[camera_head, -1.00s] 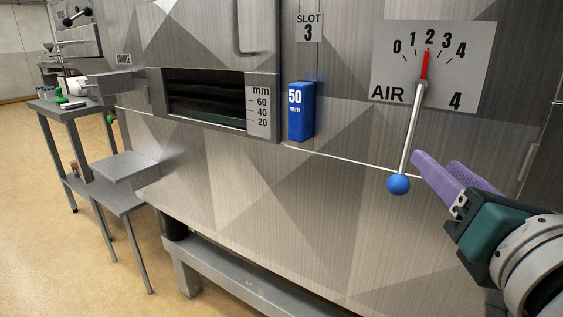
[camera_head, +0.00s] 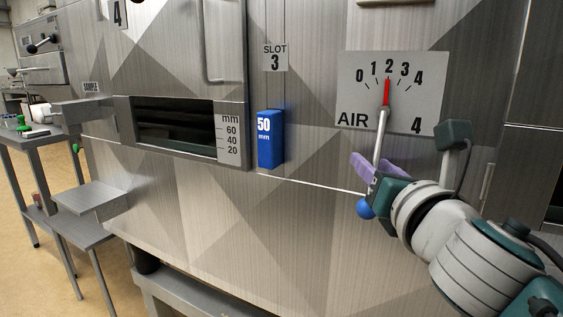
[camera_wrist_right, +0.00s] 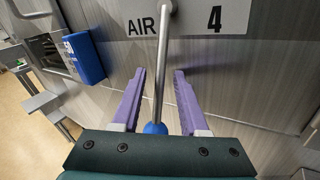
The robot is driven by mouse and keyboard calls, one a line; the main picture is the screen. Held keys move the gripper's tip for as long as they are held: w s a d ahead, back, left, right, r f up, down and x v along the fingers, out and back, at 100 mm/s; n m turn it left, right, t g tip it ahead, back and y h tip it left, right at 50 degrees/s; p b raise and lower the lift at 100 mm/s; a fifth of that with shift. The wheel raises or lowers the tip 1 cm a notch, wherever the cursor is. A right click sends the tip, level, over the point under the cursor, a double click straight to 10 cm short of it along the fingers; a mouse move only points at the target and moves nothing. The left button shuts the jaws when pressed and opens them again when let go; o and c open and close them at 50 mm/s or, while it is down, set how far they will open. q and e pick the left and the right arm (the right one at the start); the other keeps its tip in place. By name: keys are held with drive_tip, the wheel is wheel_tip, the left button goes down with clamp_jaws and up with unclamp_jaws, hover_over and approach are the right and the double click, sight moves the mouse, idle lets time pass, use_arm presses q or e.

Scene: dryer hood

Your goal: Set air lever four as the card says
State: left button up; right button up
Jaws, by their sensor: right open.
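The AIR 4 plate (camera_head: 350,90) carries a scale from 0 to 4, and its red pointer (camera_head: 386,93) stands at about 2. The lever's metal rod (camera_head: 379,140) hangs down from the pivot, tilted slightly left, and ends in a blue ball (camera_head: 366,209). My right gripper (camera_head: 373,163) is open at the lower rod. In the right wrist view the rod (camera_wrist_right: 162,70) runs between the two purple fingers, with a gap on each side, and the blue ball (camera_wrist_right: 155,128) lies near the palm. I cannot make out an instruction card. My left gripper is not in view.
A blue 50 mm block (camera_head: 270,140) sits on the panel below the SLOT 3 label (camera_head: 275,57). Left of it is a dark opening (camera_head: 175,125) with a mm scale. A grey side table (camera_head: 40,140) stands at the far left. The panel below the lever is clear.

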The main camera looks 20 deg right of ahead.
clamp_jaws()
idle(1.4)
